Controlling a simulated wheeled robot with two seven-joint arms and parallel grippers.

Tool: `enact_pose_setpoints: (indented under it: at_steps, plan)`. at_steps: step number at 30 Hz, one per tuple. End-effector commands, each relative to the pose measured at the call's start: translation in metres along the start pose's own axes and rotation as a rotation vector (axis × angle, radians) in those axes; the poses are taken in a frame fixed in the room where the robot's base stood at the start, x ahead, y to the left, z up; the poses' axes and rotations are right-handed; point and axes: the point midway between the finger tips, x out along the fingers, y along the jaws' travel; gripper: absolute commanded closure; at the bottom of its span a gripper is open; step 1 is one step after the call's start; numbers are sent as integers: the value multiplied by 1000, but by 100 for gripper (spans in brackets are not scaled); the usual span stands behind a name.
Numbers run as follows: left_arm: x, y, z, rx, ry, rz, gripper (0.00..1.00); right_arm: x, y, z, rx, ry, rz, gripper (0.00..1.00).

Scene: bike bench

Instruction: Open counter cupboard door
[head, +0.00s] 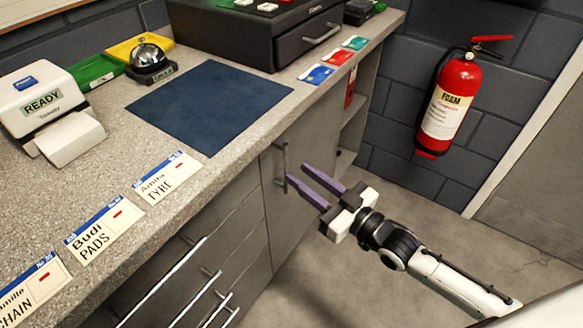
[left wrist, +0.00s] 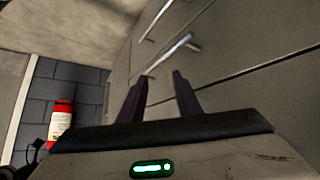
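The cupboard door (head: 306,150) is a grey panel in the counter front, to the right of the drawers in the head view. It looks closed. Its upright bar handle (head: 280,165) is near the door's left edge. My right gripper (head: 296,173) is open, with two purple fingers pointing at the handle. The nearer fingertip overlaps the lower part of the handle in the picture; I cannot tell whether they touch. Nothing is between the fingers. My left gripper (left wrist: 155,82) shows in the left wrist view, open and empty, facing the drawer fronts; it is not seen in the head view.
Drawers with bar handles (head: 186,268) fill the counter front left of the door. A red fire extinguisher (head: 450,105) hangs on the dark block wall at right. The counter top (head: 120,155) carries labels, a bell, a printer and a mat (head: 208,105). The floor (head: 390,190) before the door is clear.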

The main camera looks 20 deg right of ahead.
Motion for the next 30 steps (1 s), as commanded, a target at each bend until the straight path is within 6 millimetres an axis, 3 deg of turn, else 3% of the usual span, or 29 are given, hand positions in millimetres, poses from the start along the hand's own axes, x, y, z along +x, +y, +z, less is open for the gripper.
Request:
enact_pose_setpoints:
  at_steps: [7, 18, 24, 30]
  plan:
    - [3, 0, 2, -2, 1, 1, 69, 34, 0, 1, 0, 0, 0, 72]
    - [5, -3, -6, 5, 15, -2, 69, 41, 0, 1, 0, -3, 0, 72]
    - [5, -4, -6, 7, 16, -2, 69, 41, 0, 1, 0, -3, 0, 100]
    - [4, -4, -5, 7, 15, -3, 69, 40, 0, 1, 0, -3, 0, 100]
